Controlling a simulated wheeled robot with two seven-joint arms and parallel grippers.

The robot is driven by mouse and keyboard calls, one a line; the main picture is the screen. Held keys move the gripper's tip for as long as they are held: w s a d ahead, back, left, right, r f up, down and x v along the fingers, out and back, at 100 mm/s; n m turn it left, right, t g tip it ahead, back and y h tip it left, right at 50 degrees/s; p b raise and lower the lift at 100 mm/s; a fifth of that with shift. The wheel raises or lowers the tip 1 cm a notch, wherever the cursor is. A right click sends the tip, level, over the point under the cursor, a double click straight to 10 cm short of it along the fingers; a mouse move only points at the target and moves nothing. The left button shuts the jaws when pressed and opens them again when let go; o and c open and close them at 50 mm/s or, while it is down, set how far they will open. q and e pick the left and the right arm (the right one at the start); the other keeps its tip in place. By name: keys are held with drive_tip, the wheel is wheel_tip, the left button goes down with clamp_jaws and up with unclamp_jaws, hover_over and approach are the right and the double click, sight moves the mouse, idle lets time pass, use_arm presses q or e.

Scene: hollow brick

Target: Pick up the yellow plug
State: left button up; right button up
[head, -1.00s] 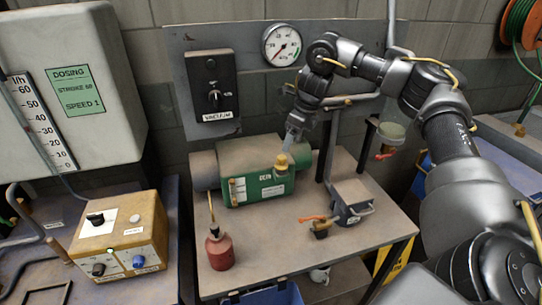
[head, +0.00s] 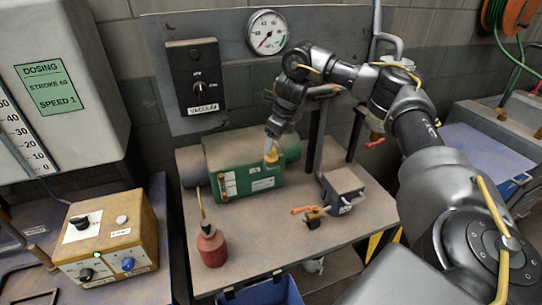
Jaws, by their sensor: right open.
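The yellow plug (head: 271,158) sits upright at the right end of the top of a green tank (head: 235,172) on the table. My right gripper (head: 270,143) comes down from above, with its fingertips at the plug. The fingers are open and partly cover the plug; I cannot tell whether they touch it. My left gripper is not in view.
A red oil can (head: 211,247) with a thin spout stands at the table's front left. A brass valve with an orange lever (head: 313,215) and a grey box (head: 343,187) are to the right. A yellow control box (head: 104,238) stands on the left.

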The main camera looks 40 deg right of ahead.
sight(271, 156)
drive_tip(key=p+x, duration=0.1)
drive_tip(key=x, duration=0.2)
drive_tip(key=shift+w+f, duration=0.1)
drive_tip(key=shift+f, duration=0.3)
drive_tip(key=shift+w+f+p, duration=0.1)
drive_tip(key=shift+f+p, duration=0.2)
drive_tip(key=shift+f, duration=0.1)
drive_tip(key=c, duration=1.1)
drive_tip(key=shift+r, duration=0.15)
